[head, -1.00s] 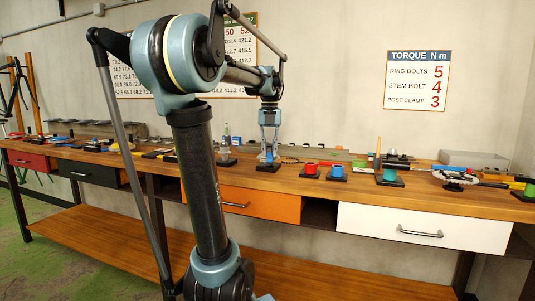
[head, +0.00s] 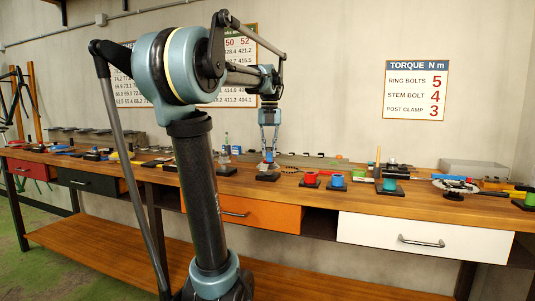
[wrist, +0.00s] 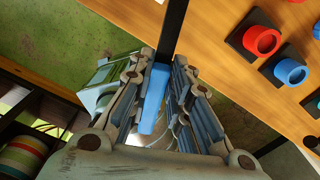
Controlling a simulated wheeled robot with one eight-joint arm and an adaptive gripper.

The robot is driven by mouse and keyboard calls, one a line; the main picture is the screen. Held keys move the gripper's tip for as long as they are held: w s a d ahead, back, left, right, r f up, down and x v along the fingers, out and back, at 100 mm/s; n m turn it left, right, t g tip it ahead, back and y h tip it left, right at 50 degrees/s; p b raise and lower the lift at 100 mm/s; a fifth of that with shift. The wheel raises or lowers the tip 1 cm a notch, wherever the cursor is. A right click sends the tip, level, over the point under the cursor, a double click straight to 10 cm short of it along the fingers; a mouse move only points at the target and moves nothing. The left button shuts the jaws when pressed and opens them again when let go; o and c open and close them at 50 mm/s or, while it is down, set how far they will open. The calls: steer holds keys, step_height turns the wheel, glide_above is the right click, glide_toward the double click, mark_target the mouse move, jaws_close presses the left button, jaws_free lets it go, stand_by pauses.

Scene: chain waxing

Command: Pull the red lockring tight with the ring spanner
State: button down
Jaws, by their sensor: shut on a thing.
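My gripper (head: 269,150) is low over the middle of the bench. In the wrist view its fingers (wrist: 163,112) are shut on a blue handle-like piece (wrist: 154,98). A dark bar (wrist: 174,28) runs on in line beyond it; I cannot tell whether it is the spanner's shaft. No ring end of a spanner is clearly visible. A red ring-shaped piece (wrist: 262,40) sits on a black base to the right in the wrist view, apart from the fingers; it also shows in the head view (head: 311,179). I cannot tell whether it is the lockring.
A blue ring-shaped piece (wrist: 290,72) on a black base stands beside the red one. A black base (head: 267,177) is under my gripper. The bench front (head: 300,192) is mostly bare.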

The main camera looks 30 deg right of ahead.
stand_by(0.3)
steer(key=shift+s+d+f+n, duration=0.15)
steer(key=shift+d+f+n, duration=0.25)
steer(key=shift+f, duration=0.2)
steer(key=shift+s+d+f+n, duration=0.15)
steer(key=shift+d+f+n, duration=0.2)
steer(key=shift+f, duration=0.25)
steer(key=shift+s+f, duration=0.1)
steer(key=shift+f, duration=1.2)
stand_by(1.5)
steer(key=c, duration=2.3)
jaws_free()
jaws_close()
